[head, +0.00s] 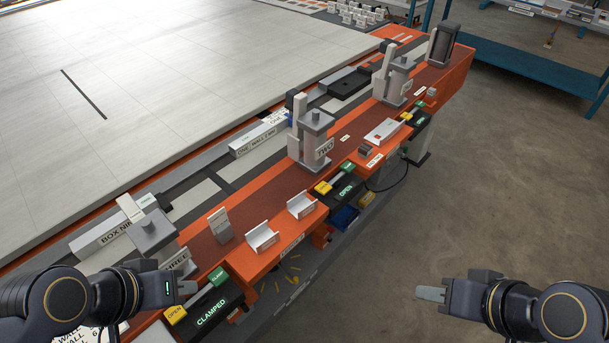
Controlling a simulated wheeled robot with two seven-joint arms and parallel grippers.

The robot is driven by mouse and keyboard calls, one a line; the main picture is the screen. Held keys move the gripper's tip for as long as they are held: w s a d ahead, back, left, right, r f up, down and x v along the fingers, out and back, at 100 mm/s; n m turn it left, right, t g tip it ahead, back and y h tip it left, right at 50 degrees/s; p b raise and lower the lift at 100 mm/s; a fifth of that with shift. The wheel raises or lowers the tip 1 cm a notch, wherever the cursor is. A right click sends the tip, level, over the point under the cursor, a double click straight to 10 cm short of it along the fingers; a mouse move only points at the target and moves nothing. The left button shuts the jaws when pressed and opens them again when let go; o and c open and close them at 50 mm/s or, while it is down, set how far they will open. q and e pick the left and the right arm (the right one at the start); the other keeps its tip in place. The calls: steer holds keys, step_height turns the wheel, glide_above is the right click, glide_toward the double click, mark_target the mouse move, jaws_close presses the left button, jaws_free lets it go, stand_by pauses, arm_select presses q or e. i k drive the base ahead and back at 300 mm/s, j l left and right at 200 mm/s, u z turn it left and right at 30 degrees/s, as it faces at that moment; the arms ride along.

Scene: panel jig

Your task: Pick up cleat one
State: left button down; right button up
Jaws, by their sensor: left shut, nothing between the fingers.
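Two pale U-shaped brackets, which look like cleats, sit on the orange ledge at the front of the jig: one nearer bracket (262,237) and one further bracket (301,205). No readable number shows on either, so I cannot tell which is cleat one. A grey angled piece (220,224) stands on the dark red strip to their left. My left gripper (190,287) is shut and empty, left of and nearer than the brackets, close to the clamp switch. My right gripper (431,293) hangs over the floor to the right, apart from everything; its finger gap cannot be made out.
Clamp posts stand along the rail, including one marked TWO (315,137) and one marked THREE (155,232). A switch box marked CLAMPED (212,313) is beside my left gripper. A blue bin (344,218) sits below the ledge. The floor (490,200) at right is clear.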

mark_target(299, 207)
steer(key=l+u, duration=0.1)
steer(key=u, duration=0.35)
steer(key=i+l+u, duration=0.1)
steer(key=u, duration=0.4)
steer(key=l+u, duration=0.1)
steer(key=u, duration=0.35)
steer(key=l+u, duration=0.15)
steer(key=u, duration=0.35)
steer(key=l+u, duration=0.1)
steer(key=u, duration=0.35)
steer(key=l+u, duration=0.1)
steer(key=u, duration=0.4)
steer(key=k+l+u, duration=0.35)
steer(key=l+u, duration=0.15)
steer(key=k+l+u, duration=0.5)
steer(key=k+l, duration=0.5)
steer(key=k, duration=0.2)
steer(key=u, duration=0.05)
